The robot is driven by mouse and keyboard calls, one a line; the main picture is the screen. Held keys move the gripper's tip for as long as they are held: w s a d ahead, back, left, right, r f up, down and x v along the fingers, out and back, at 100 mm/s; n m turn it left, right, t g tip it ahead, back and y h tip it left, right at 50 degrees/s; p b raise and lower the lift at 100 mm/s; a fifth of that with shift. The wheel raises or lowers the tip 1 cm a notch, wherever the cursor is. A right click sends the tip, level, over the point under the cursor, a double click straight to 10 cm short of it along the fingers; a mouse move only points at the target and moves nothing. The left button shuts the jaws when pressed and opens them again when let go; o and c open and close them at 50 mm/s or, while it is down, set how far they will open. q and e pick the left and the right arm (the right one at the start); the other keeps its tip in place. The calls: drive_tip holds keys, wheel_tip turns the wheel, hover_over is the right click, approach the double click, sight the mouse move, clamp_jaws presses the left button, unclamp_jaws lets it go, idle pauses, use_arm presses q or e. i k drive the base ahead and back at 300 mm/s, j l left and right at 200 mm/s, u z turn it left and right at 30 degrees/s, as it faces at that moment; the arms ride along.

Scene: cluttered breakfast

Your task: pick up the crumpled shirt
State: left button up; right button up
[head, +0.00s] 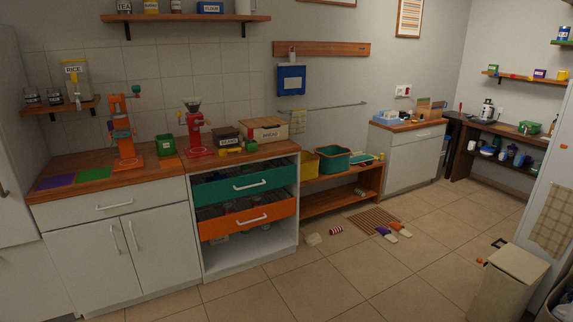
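I see no clear shirt. A small pale, lumpy item (313,239) lies on the tiled floor in front of the low wooden shelf; it is too small to tell whether it is cloth. A small red-and-white striped item (336,231) lies on the floor just right of it. Neither of my grippers shows in the head view.
A brown slatted mat (374,219) lies on the floor, with purple and orange items (400,229) near it. The teal drawer (245,185) and orange drawer (248,219) stand pulled out. A beige bin (506,284) stands at right.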

sight(314, 239)
drive_tip(key=i+l+z, duration=0.1)
drive_tip(key=i+z, duration=0.15)
drive_tip(key=i, duration=0.55)
drive_tip(key=i+z, duration=0.25)
drive_tip(key=i, duration=0.55)
drive_tip(key=i+j+z, duration=0.25)
drive_tip(key=i, duration=0.5)
drive_tip(key=i+l+u, duration=0.4)
drive_tip(key=i, duration=0.3)
drive_tip(key=i+l+u, duration=0.85)
drive_tip(key=i+l, duration=0.3)
drive_tip(key=l, duration=0.15)
